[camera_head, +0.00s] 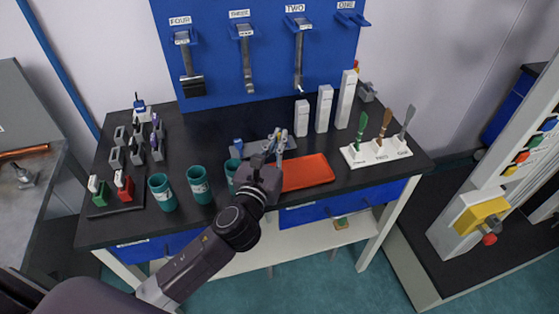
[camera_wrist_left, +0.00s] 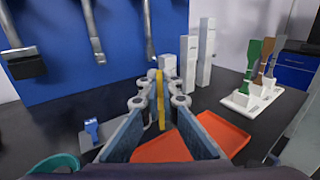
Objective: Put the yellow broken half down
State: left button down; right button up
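The yellow broken half (camera_wrist_left: 160,98) is a thin upright strip between the fingers of my left gripper (camera_wrist_left: 160,88) in the left wrist view. The fingers are closed around it. In the head view, my left gripper (camera_head: 279,142) is above the middle of the dark bench, at the back-left edge of the orange-red tray (camera_head: 310,172). A grey plate (camera_head: 290,142) lies under and behind it, with a small blue piece (camera_head: 238,145) at its left end. The blue piece also shows in the left wrist view (camera_wrist_left: 92,128). My right gripper is in neither view.
Teal cups (camera_head: 200,186) stand along the front left. Tools hang on the blue panel (camera_head: 270,60). The tray's visible surface is clear.

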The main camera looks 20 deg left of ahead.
pick_arm(q)
notch_tip(320, 180, down, 2)
jog(key=shift+f+b, duration=0.95)
jog(key=shift+f, duration=1.15)
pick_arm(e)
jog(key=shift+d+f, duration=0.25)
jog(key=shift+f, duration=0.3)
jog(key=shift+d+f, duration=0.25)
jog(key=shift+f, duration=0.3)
pick_arm(q)
jog(key=shift+f, duration=0.2)
jog(key=c, duration=2.2)
grip_release()
jog(key=shift+o, duration=0.2)
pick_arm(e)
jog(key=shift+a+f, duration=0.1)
pick_arm(q)
jog(key=shift+r, duration=0.1)
